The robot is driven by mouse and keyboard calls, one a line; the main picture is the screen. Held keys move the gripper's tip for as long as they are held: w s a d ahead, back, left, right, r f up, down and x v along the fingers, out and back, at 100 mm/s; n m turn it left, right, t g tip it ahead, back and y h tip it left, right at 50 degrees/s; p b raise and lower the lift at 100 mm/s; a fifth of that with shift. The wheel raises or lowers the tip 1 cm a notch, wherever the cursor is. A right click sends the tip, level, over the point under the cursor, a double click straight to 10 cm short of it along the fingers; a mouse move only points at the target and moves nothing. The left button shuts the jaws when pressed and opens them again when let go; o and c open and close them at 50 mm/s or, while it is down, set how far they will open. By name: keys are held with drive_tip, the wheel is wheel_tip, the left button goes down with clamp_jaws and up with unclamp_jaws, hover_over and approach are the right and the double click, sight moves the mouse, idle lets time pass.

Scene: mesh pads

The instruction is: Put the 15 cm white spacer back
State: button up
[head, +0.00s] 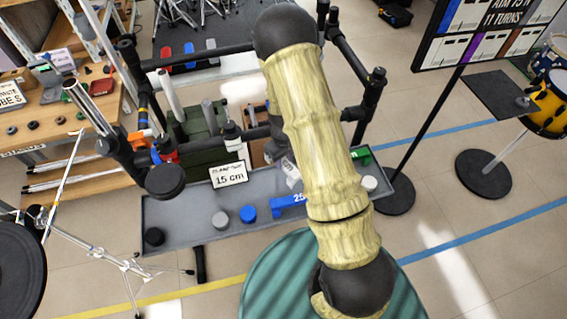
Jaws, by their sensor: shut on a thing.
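The sign reading 15 CM (229,175) stands at the back edge of a long grey tray (185,207). A small pale piece (292,173) shows above the tray, just left of my arm. It is partly hidden, and I cannot tell whether it is the white spacer. A blue spacer marked 25 (290,204) lies in the tray, its right end near my arm. A green piece (361,156) shows right of my arm. My gripper is hidden behind my own bamboo-like arm, so its jaws and anything in them do not show.
A black disc (154,237), a grey disc (220,220), a blue disc (248,213) and a white disc (369,184) sit in the tray. A black tube frame (205,54) stands behind it. A wooden bench (60,118) is at left, drums at right.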

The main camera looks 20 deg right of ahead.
sight(284, 161)
drive_tip(key=shift+f+b, duration=1.3)
drive_tip(key=shift+f, duration=0.45)
drive_tip(key=shift+f+b, duration=0.3)
drive_tip(key=shift+f, duration=0.1)
drive_tip(key=shift+f, duration=0.25)
drive_tip(key=o, duration=1)
drive_tip(key=shift+r, duration=0.1)
